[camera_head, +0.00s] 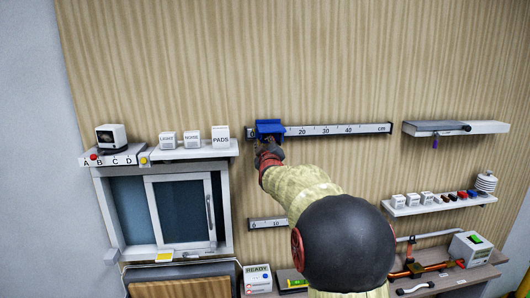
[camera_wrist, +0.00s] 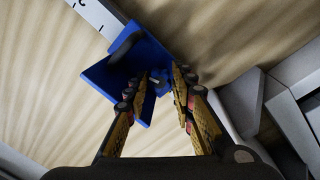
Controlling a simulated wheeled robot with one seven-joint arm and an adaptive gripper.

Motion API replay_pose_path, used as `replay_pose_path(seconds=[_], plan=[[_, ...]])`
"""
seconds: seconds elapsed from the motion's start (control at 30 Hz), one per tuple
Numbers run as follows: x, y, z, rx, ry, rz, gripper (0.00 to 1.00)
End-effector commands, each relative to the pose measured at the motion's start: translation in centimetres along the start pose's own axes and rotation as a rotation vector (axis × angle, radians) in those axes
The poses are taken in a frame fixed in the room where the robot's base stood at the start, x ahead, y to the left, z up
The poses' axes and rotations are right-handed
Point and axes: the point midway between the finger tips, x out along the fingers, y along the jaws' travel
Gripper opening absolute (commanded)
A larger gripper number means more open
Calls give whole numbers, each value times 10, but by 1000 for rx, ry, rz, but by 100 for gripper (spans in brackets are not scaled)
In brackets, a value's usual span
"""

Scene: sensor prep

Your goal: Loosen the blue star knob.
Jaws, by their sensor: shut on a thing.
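A blue slider (camera_head: 269,127) sits on the upper cm rail (camera_head: 345,129), near its left end. In the wrist view the slider's blue plate (camera_wrist: 108,76) shows close up, with a dark curved part on it. The blue star knob (camera_wrist: 160,83) is small and lies between my fingertips, partly hidden by them. My gripper (camera_wrist: 166,82) is shut on the knob, one finger on each side. In the head view my gripper (camera_head: 266,150) is just below the slider, and the knob cannot be made out there.
A second cm rail (camera_head: 267,223) is lower on the wall, partly behind my arm. A shelf (camera_head: 205,151) with labelled boxes is to the left, above a sliding window (camera_head: 180,208). Shelves (camera_head: 455,128) stand to the right. The wall above the rail is clear.

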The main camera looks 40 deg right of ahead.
Motion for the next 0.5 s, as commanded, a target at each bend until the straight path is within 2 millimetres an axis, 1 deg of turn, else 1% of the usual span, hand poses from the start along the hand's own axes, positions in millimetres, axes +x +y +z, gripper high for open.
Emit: replay_pose_path(seconds=[0.2,0.5], plan=[[0,-2,2,-156,16,0,0],[0,0,1,-282,27,-1,0]])
